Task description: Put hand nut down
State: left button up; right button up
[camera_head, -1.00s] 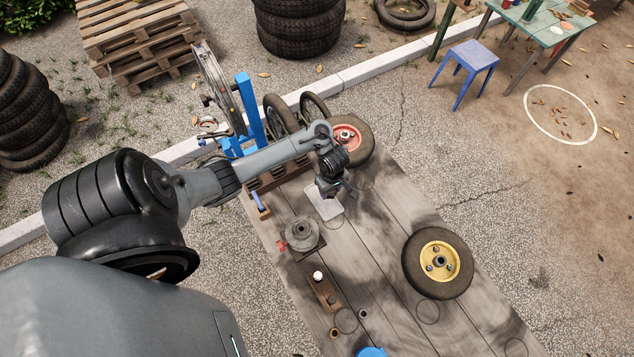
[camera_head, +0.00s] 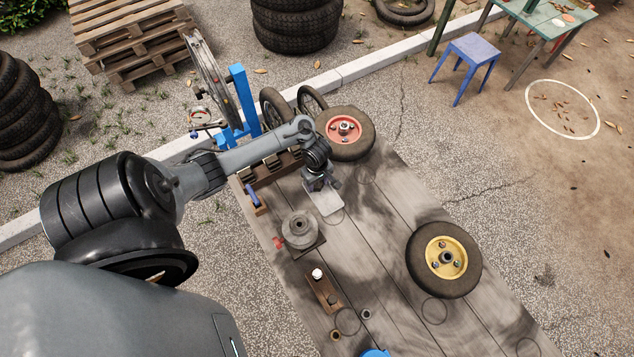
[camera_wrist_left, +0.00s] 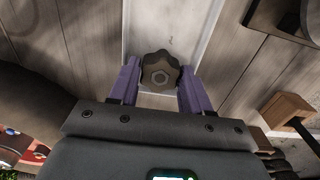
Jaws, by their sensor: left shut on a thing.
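My left gripper (camera_wrist_left: 160,85) has its purple fingers on either side of a dark, lobed hand nut (camera_wrist_left: 160,70) with a hole in its middle. It is shut on the nut, over one end of a pale rectangular tray (camera_wrist_left: 190,25). In the head view my left gripper (camera_head: 318,183) is at the far end of the same tray (camera_head: 327,203), and the nut is hidden there. I cannot tell whether the nut touches the tray. My right gripper is not in view.
A red-hubbed wheel (camera_head: 345,131) lies just beyond my left gripper. A grey round fixture (camera_head: 299,230) stands nearer, left of the tray. A yellow-hubbed wheel (camera_head: 444,260) lies to the right. The wooden bench (camera_head: 385,225) is bare between the tray and the yellow wheel.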

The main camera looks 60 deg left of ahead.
pick_arm(q)
jog(key=o, duration=0.8)
jog(key=shift+f, duration=0.1)
jog(key=shift+o, duration=0.2)
